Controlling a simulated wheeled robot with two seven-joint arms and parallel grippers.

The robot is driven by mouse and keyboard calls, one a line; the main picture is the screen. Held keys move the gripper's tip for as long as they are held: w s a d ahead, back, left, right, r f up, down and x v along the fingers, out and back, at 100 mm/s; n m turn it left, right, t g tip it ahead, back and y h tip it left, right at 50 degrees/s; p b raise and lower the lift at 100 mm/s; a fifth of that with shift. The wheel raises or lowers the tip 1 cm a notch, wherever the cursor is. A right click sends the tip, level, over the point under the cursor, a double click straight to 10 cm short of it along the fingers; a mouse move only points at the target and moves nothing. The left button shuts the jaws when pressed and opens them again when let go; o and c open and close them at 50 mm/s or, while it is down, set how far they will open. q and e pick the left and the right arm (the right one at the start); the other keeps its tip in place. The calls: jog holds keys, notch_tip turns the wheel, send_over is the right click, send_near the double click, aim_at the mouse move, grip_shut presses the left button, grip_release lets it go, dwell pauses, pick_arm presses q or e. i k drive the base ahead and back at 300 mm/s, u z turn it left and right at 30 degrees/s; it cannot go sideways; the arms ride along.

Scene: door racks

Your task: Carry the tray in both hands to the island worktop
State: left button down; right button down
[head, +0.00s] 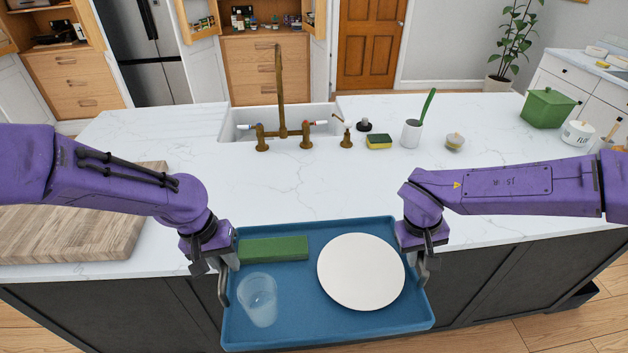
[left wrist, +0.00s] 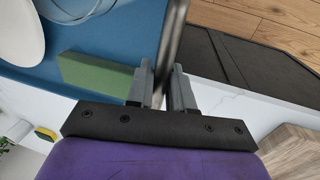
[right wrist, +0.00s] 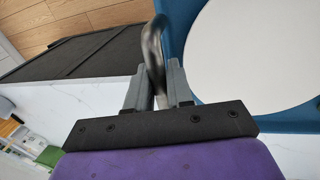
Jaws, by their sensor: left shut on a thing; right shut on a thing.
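The blue tray (head: 300,325) hangs between my two arms at the near edge of the island worktop (head: 300,190). Its far rim overlaps the worktop edge in the head view; whether it touches cannot be told. On it are a white plate (head: 361,271), a clear cup (head: 258,298) and a green block (head: 274,249). My left gripper (head: 222,275) is shut on the tray's left handle, a dark metal bar (left wrist: 172,60). My right gripper (head: 424,262) is shut on the right handle (right wrist: 153,50). The tray looks about level.
A wooden board (head: 60,230) lies on the worktop at the left. The sink (head: 245,118) with a brass tap (head: 280,95), a sponge (head: 379,142), a brush cup (head: 411,133) and a green pot (head: 548,108) stand farther back. The middle of the worktop is clear.

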aim_at(317, 206)
jog(key=i, duration=0.95)
